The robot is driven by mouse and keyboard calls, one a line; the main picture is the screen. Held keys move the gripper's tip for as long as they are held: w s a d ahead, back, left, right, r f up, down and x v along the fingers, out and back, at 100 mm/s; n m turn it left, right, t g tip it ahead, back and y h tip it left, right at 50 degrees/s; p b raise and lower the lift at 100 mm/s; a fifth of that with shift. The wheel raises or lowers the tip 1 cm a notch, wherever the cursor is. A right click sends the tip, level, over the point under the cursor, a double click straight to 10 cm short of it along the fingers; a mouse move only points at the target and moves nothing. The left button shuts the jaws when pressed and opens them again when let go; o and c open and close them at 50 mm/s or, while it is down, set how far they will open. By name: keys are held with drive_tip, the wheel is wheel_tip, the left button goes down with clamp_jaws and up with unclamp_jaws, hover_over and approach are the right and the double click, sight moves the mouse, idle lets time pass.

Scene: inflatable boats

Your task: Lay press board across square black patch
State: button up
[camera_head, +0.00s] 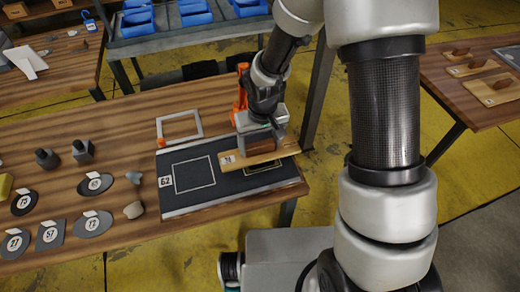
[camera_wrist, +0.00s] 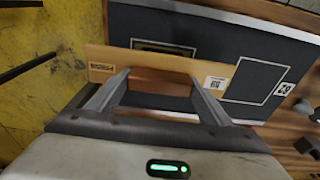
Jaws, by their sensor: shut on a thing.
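My gripper (camera_head: 262,146) is shut on the press board (camera_head: 240,161), a light wooden strip with a white number tag. The board also shows in the wrist view (camera_wrist: 196,68), running across in front of the fingers (camera_wrist: 155,92). It lies over the right half of a dark panel (camera_head: 176,200) marked 62. A dark square with a pale outline (camera_head: 263,169) shows partly beneath the board, and its outline shows in the wrist view (camera_wrist: 163,47). I cannot tell whether the board touches it. The panel's left outlined square (camera_head: 194,173) is uncovered.
Several numbered dark patches, round and square (camera_head: 50,235), lie on the wooden table (camera_head: 120,120) at left. A pale square frame (camera_head: 179,127) lies behind the panel. Blue bins (camera_head: 195,13) stand on a back shelf; another table (camera_head: 485,80) is at right.

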drive_tip(key=shift+f, duration=1.25)
drive_tip(key=shift+f+b, duration=0.2)
drive_tip(key=shift+b, duration=0.1)
drive_tip(key=o, duration=1.2)
drive_tip(key=shift+c, duration=0.2)
